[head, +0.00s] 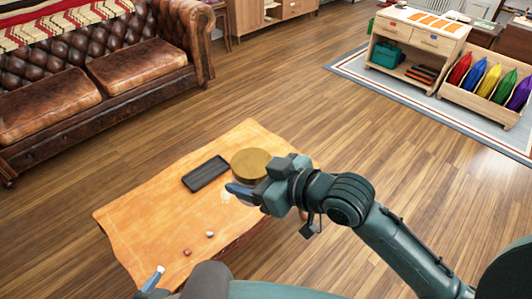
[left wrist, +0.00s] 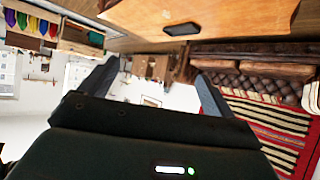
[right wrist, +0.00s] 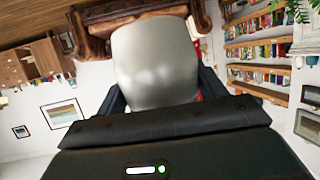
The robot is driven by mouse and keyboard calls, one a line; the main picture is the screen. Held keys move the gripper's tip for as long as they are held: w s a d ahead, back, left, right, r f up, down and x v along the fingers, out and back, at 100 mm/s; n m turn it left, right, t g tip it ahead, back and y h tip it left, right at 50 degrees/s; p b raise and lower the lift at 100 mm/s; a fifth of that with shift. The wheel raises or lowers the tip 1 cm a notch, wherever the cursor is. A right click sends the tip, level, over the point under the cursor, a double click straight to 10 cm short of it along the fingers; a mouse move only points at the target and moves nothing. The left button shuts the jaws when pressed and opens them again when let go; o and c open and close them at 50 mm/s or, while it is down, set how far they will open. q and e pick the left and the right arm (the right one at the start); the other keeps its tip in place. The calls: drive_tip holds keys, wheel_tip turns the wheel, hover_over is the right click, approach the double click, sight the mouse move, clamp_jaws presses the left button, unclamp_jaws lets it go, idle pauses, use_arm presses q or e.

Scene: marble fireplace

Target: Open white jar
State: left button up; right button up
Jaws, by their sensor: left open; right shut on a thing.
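The white jar shows in the head view mainly as its round gold lid (head: 250,162), over the far right part of the wooden table. Its smooth pale body (right wrist: 155,65) fills the space between the fingers in the right wrist view. My right gripper (head: 247,191) is shut on the jar from the side, below the lid. The lid sits on top of the jar, and the gripper hides part of the body. My left gripper (head: 152,279) is low at the table's near left edge, away from the jar. The left wrist view shows its fingers (left wrist: 152,88) apart with nothing between them.
The wooden table (head: 145,215) has an irregular edge. A black tray (head: 206,174) lies on it left of the jar, and small reddish-brown bits (head: 209,234) lie nearer. The table's left part is clear. A leather sofa (head: 90,75) stands beyond.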

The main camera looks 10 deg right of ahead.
use_arm(q)
drive_tip(key=w+d+r+m+t+h, duration=0.3)
drive_tip(key=w+d+r+m+h, duration=0.2)
drive_tip(key=w+d+r+m, duration=0.6)
drive_tip(key=w+d+r+m+t+h, duration=0.25)
drive_tip(key=w+r+m+h, duration=0.4)
drive_tip(key=r, duration=0.85)
drive_tip(key=s+d+r+m+g+h, duration=0.4)
drive_tip(key=d+r+m+g+h, duration=0.55)
drive_tip(key=m, duration=0.95)
drive_tip(key=s+d+r+m+g+y, duration=0.5)
drive_tip(key=s+d+m+g, duration=0.25)
drive_tip(key=m+g, duration=0.5)
drive_tip(key=m+t+y, duration=0.5)
drive_tip(key=m+y, duration=0.3)
drive_tip(key=y, duration=1.1)
hover_over(256, 162)
wheel_tip(256, 162, down, 7)
drive_tip(key=shift+d+r, duration=0.1)
drive_tip(key=shift+r, duration=0.1)
drive_tip(key=shift+f+t+y, duration=0.1)
drive_tip(key=shift+t+y, duration=0.15)
drive_tip(key=shift+y, duration=0.05)
wheel_tip(256, 162, down, 8)
drive_tip(key=shift+r, duration=0.2)
